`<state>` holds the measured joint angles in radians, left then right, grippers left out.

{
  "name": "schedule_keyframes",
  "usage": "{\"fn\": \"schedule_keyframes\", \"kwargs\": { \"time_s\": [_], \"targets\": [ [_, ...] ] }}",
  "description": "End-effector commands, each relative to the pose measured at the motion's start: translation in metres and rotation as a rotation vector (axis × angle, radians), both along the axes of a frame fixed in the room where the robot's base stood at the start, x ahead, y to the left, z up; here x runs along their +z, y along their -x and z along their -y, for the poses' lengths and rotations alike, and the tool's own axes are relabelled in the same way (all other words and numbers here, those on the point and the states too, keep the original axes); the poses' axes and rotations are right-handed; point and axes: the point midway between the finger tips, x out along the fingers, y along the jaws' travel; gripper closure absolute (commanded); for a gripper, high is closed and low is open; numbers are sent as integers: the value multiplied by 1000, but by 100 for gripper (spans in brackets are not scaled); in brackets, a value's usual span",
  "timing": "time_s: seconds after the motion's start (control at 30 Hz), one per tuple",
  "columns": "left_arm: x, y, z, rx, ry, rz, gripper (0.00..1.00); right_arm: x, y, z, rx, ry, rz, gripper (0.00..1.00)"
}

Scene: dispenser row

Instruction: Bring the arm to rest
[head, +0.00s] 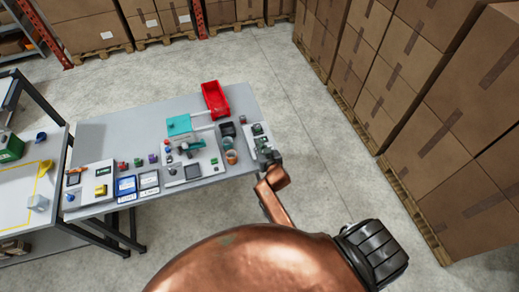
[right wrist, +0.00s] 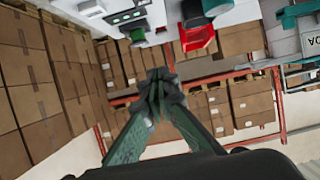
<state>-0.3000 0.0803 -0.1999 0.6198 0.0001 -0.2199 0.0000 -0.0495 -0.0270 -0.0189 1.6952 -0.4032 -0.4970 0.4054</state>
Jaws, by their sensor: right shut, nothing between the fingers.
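My right arm (head: 272,190), copper-coloured, reaches forward to the right end of the grey table. My right gripper (head: 268,158), dark, is at the table's front right edge, beside a white panel with dark and green parts (head: 258,138). In the right wrist view the two dark green fingers of the right gripper (right wrist: 160,82) meet at their tips with nothing between them. The view does not show the fingers touching anything. My left gripper is not in view.
The grey table (head: 115,130) holds a red bin (head: 214,99), a teal-topped device (head: 180,125), cups and small coloured parts. Another table (head: 15,190) stands at left. Stacked boxes (head: 400,70) line the right side. The floor (head: 310,130) between is clear.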

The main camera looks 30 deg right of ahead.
Motion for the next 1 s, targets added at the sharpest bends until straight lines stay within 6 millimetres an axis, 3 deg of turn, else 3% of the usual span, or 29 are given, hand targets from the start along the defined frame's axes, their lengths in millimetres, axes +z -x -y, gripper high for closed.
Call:
{"fn": "schedule_keyframes", "kwargs": {
  "time_s": [0.2, 0.77, 0.87, 0.97, 1.0],
  "targets": [
    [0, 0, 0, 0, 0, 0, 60, 16, 0, 0, 0, 0, -1, 100],
    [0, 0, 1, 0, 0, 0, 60, 16, 1, 0, -1, 0, -3, 100],
    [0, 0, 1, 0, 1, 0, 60, 10, 15, 7, -11, 2, -37, 100],
    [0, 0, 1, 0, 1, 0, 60, -3, 53, 21, -31, 7, -132, 100],
    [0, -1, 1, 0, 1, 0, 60, -10, 76, 26, -38, 10, -187, 100]
  ]
}}
